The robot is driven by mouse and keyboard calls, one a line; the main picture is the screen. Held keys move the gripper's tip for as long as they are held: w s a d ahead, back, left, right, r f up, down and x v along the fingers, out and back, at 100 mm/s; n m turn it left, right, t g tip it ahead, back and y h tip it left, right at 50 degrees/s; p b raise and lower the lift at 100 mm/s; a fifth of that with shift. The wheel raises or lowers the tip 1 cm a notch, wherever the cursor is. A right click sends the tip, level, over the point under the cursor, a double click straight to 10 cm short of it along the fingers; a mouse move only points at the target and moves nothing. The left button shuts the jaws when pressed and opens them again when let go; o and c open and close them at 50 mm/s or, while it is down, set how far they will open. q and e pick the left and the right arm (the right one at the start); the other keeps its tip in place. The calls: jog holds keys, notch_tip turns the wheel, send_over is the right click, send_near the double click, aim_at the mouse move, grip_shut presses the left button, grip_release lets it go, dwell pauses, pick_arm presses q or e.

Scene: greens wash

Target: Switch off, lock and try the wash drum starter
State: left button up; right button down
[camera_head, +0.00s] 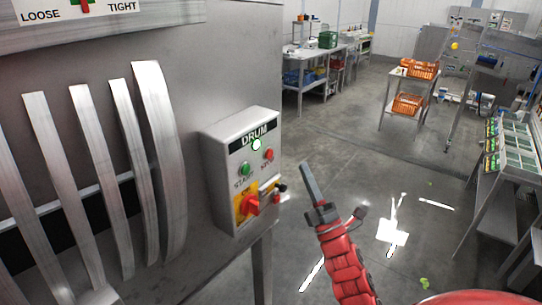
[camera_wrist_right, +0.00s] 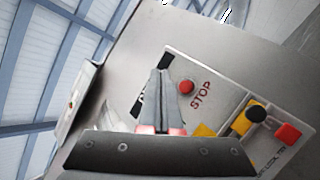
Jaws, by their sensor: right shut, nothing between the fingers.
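The wash drum starter is a grey box (camera_head: 222,150) labelled DRUM on the side of a steel machine. A bright green lamp (camera_head: 256,144) is under the label. A green START button (camera_head: 245,169) and red STOP button (camera_head: 268,154) sit below it. Lower down, a red rotary handle (camera_head: 250,204) is on a yellow plate; I cannot read its position. A black knob (camera_head: 281,188) and small red piece (camera_head: 276,199) are beside it. My right gripper (camera_head: 305,166) is shut and empty, right of the box. In the wrist view its fingers (camera_wrist_right: 162,72) overlap the box near STOP (camera_wrist_right: 186,87).
Curved steel slats (camera_head: 112,170) fill the left side. A LOOSE/TIGHT gauge (camera_head: 82,8) is above. Open floor (camera_head: 340,150) lies right of the box. A cart with orange crates (camera_head: 407,104) and a sloped rack (camera_head: 512,150) stand farther right.

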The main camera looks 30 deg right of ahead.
aim_at(269, 154)
jog(key=w+a+b, duration=0.2)
jog(key=w, duration=0.4)
jog(key=shift+w+a+b, duration=0.3)
jog(key=shift+a+b, duration=0.1)
jog(key=shift+f, duration=0.1)
dwell(1.6)
jog(key=shift+w+a+b, duration=0.1)
jog(key=shift+w+b, duration=0.3)
jog(key=shift+b, duration=0.3)
